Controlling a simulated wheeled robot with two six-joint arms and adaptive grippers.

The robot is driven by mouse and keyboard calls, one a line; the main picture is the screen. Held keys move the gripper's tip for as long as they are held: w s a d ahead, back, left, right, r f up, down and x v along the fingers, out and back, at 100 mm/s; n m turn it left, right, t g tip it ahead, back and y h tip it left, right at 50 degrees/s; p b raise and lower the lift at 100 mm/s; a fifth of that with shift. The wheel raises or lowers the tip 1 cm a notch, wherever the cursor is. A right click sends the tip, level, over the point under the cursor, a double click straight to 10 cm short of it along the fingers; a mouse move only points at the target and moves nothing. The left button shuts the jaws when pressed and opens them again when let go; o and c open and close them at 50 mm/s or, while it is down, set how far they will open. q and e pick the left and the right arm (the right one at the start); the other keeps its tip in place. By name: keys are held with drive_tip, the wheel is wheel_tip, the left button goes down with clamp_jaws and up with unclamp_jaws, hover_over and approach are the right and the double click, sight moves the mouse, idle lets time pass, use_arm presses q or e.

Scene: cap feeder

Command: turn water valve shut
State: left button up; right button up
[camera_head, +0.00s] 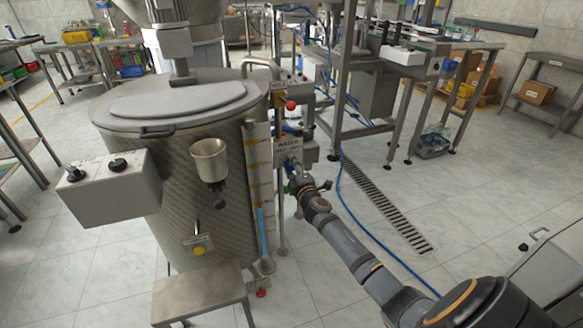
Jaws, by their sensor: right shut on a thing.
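The water valve (289,158) is on the pipework beside the large steel tank, below a small label plate that seems to read WATER. My right arm comes in from the lower right, and its gripper (296,172) is at the valve, shut on its handle. The gripper and wrist hide most of the handle, so its angle cannot be told. My left gripper is not in view.
The lidded steel tank (150,170) with a control box (108,187) and a funnel (209,160) stands left of the valve. A red knob (291,105) sits above the valve. A step stool (200,291) stands in front. A blue hose (378,240) crosses the floor near a drain grate (385,204).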

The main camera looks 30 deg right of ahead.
drive_tip(key=shift+f+n, duration=0.1)
drive_tip(key=shift+n, duration=0.8)
drive_tip(key=o, duration=1.1)
drive_tip(key=shift+o, duration=0.2)
drive_tip(key=v, duration=1.2)
